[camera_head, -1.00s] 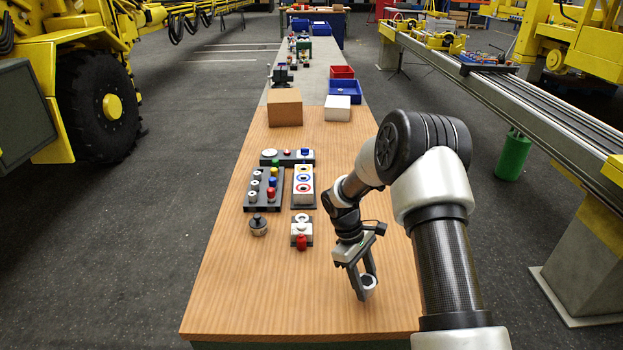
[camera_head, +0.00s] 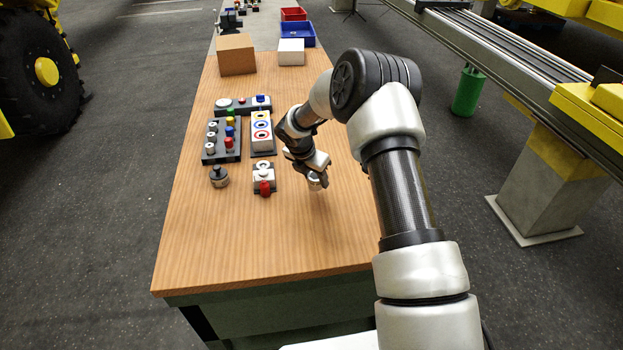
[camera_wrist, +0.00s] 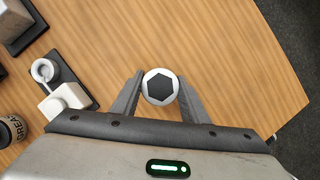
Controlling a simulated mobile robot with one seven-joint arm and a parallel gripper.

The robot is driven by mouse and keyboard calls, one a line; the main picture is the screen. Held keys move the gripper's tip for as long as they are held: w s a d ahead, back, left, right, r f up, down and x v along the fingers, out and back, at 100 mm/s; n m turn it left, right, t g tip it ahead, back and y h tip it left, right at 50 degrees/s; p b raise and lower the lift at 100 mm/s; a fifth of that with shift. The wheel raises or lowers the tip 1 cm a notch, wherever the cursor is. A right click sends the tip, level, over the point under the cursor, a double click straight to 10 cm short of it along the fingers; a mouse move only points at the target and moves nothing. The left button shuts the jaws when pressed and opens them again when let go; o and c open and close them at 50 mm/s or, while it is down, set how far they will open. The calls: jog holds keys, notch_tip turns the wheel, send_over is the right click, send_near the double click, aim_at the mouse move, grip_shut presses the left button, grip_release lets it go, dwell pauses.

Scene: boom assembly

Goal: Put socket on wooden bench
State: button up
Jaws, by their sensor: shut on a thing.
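The socket is a short pale metal cylinder with a dark hexagonal hole, seen end-on in the wrist view (camera_wrist: 160,87). My gripper (camera_wrist: 158,92) is shut on it, one finger against each side. In the head view the socket (camera_head: 315,184) shows below my gripper (camera_head: 314,178), over the right part of the wooden bench (camera_head: 270,235). I cannot tell whether its lower end touches the bench top.
The front of the bench is clear.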

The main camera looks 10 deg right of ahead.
aim_at(316, 187)
jog(key=shift+f, duration=1.95)
jog(key=shift+f, duration=0.15)
jog(key=o, duration=1.2)
